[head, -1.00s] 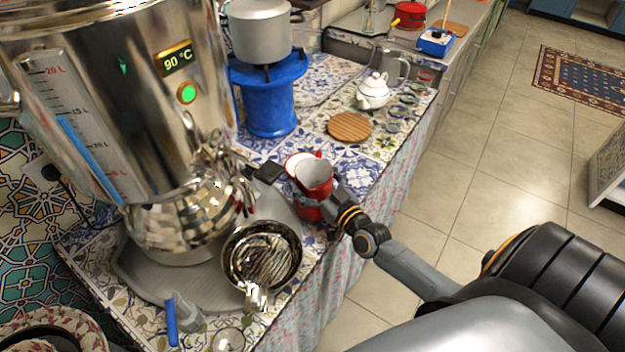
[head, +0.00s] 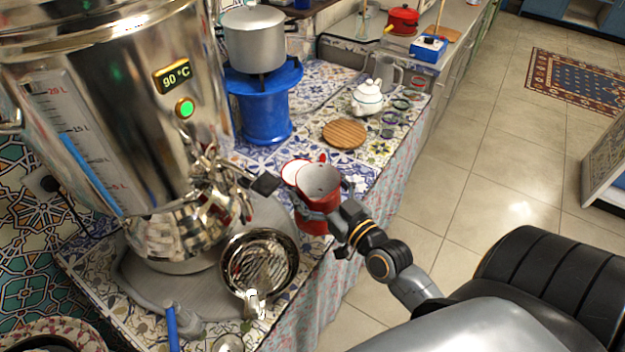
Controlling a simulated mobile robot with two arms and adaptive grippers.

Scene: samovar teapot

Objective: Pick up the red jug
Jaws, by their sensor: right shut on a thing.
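The red jug (head: 319,198) has a white inside and an open red lid tipped to its left. It is upright near the front edge of the tiled counter, right of the samovar. My right gripper (head: 308,208) is shut around the jug's body, with one dark finger showing on the left and the wrist on the right. The jug's underside is hidden, so I cannot tell whether it touches the counter. My left gripper is not in view.
The large steel samovar (head: 130,110) stands close on the left. A metal strainer bowl (head: 259,260) lies in front of it. A round wooden trivet (head: 344,134), a white teapot (head: 367,97) and a blue stove (head: 264,105) with a pot are behind the jug.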

